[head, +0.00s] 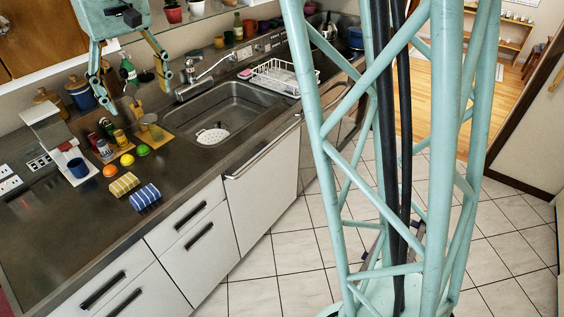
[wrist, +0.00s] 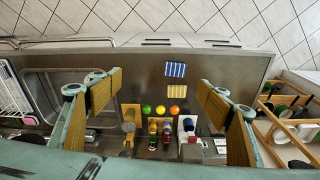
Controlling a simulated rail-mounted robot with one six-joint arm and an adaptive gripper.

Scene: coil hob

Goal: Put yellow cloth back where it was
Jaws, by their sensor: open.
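The yellow cloth (head: 124,184) has pale stripes and lies folded on the dark counter in the head view, near the front edge. A blue striped cloth (head: 145,197) lies close beside it, on the side nearer the counter edge. My gripper (head: 137,97) is open and empty, high above the back of the counter. In the wrist view its fingers (wrist: 157,98) are wide apart, with the counter below.
Orange, yellow and green fruits (head: 127,160) lie in a row behind the cloths. Several jars and bottles, a blue mug (head: 78,168) and a white stand (head: 50,130) are further back. The sink (head: 225,110) and faucet are to the right. Bare counter lies left of the cloths.

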